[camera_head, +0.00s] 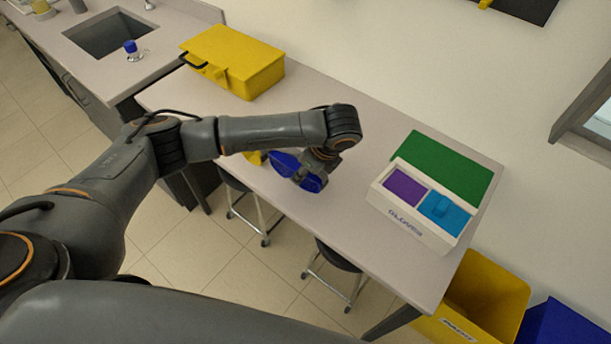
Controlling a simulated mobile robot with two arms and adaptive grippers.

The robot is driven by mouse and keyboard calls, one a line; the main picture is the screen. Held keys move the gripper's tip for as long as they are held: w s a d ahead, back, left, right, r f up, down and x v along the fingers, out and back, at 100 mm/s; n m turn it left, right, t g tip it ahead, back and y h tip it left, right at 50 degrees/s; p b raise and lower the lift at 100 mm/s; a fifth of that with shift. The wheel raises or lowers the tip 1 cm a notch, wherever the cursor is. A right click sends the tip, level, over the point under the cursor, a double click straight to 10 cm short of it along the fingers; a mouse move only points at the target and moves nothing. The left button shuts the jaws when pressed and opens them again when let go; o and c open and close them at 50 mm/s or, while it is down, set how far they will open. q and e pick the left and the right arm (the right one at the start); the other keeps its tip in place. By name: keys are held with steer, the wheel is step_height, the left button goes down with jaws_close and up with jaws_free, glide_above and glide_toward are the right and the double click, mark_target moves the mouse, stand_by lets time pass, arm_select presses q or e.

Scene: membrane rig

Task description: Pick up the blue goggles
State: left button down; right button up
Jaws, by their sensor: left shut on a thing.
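The blue goggles (285,163) are in the middle of the view, over the front part of the table (350,215). My left gripper (308,176) is shut on them, with blue showing on both sides of it. The wrist and forearm of my left arm hide part of the goggles. I cannot tell whether the goggles touch the table. My right gripper is out of view.
A yellow case (235,60) lies at the table's back left. A white glove box (415,225) and a green mat (440,167) are at the right. A small yellow thing (252,158) shows behind my arm. Stools (340,258) stand under the front edge. A yellow bin (485,300) is at lower right.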

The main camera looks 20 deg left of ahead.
arm_select(q)
steer(key=s+a+r+p, duration=0.3)
steer(key=s+a+r, duration=0.2)
steer(key=s+r, duration=0.7)
steer(key=shift+r+p, duration=0.25)
steer(key=shift+p, duration=0.1)
steer(key=shift+a+f, duration=0.1)
steer(key=shift+f, duration=0.05)
stand_by(0.6)
